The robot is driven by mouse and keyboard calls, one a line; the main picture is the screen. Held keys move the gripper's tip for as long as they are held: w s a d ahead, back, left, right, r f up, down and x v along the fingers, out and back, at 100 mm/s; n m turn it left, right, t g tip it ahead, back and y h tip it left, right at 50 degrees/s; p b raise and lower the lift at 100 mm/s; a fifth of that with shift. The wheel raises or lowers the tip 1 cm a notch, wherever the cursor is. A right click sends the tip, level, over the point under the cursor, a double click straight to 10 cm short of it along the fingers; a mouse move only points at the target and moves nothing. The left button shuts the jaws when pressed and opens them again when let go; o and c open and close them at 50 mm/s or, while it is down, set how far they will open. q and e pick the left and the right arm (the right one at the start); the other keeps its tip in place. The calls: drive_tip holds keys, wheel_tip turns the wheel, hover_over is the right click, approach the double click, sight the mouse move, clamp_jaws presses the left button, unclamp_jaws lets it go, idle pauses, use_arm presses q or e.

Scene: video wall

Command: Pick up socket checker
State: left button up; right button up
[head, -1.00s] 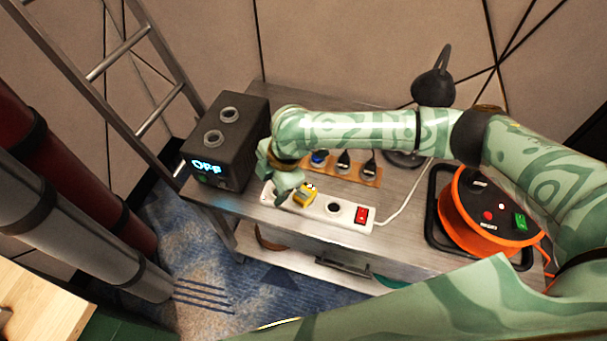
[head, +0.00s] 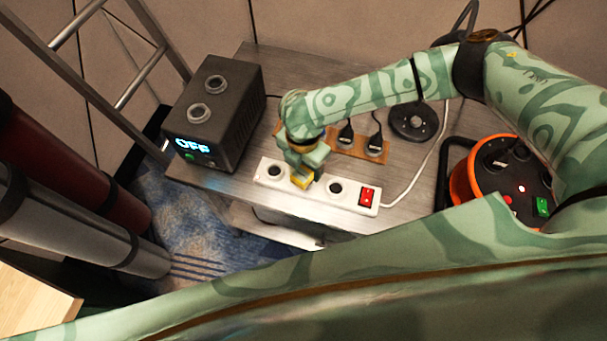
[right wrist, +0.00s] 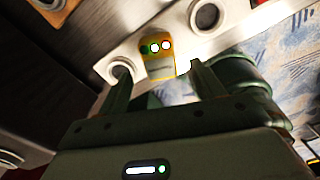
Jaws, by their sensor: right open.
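The socket checker (head: 301,182) is a small yellow block plugged into the white power strip (head: 352,196) on the cabinet top. In the right wrist view the checker (right wrist: 158,60) shows three round lights on its face. My right gripper (head: 304,170) is right over the checker and hides much of it in the head view. In the right wrist view my right gripper (right wrist: 162,85) is open, with the checker just beyond and between its fingertips; I cannot tell whether they touch it. My left gripper is not in view.
A dark box with an "OFF" display (head: 213,112) stands left of the strip. A wooden strip with black plugs (head: 362,147) lies behind. An orange cable reel (head: 487,181) is at right. A metal ladder (head: 135,85) stands at left.

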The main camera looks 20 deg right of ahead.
sight(304, 172)
drive_tip(key=shift+f, duration=0.4)
wheel_tip(304, 172, down, 5)
drive_tip(key=shift+w+d+r+b, duration=0.15)
drive_tip(key=shift+b, duration=0.7)
drive_tip(key=shift+r, duration=0.1)
drive_tip(key=shift+c, duration=0.6)
drive_tip(key=c, duration=1.1)
drive_tip(key=shift+c, duration=0.2)
drive_tip(key=shift+r, duration=0.1)
